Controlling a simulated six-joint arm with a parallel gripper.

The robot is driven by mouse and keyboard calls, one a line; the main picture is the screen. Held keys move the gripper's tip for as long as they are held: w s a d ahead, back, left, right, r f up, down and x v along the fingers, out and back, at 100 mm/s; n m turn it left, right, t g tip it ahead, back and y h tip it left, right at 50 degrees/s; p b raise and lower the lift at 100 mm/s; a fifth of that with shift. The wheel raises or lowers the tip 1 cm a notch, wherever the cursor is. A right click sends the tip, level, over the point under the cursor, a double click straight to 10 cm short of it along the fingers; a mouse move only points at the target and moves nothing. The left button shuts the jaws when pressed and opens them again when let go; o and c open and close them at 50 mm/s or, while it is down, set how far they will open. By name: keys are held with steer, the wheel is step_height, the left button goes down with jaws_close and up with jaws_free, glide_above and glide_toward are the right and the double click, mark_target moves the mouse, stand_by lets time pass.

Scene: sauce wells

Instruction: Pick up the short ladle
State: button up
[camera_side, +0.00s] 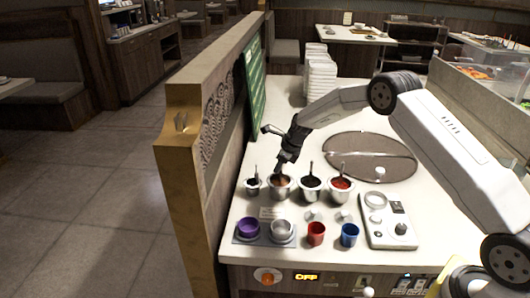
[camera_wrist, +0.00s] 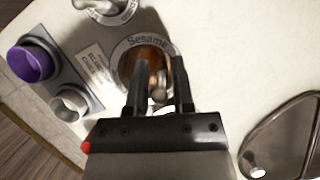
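My gripper (camera_side: 281,164) points down over the second metal sauce pot from the left (camera_side: 280,188) in the side view. In the wrist view, my two black fingers (camera_wrist: 156,68) are spread over a pot of brown sauce labelled "Sesame" (camera_wrist: 140,42). A small shiny metal piece, seemingly a ladle's end (camera_wrist: 158,84), shows between the fingers, with gaps beside it. The rest of that ladle is hidden by my fingers. Upright ladle handles also show in the left pot (camera_side: 256,172), the third pot (camera_side: 311,168) and the right pot (camera_side: 341,169). I cannot tell which ladle is the short one.
A purple cup (camera_side: 248,228) and a metal cup (camera_side: 281,229) sit in a grey holder in front. Red (camera_side: 316,233) and blue (camera_side: 349,235) cups stand to their right. A partition (camera_side: 205,110) borders the counter's left. A round lid-like plate (camera_side: 371,146) lies behind right.

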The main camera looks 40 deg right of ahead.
jaws_close()
steer(key=shift+r, duration=0.15)
step_height(320, 180, up, 10)
steer(key=shift+f, duration=0.1)
stand_by(0.4)
stand_by(0.3)
steer(key=shift+c, duration=0.4)
jaws_free()
jaws_close()
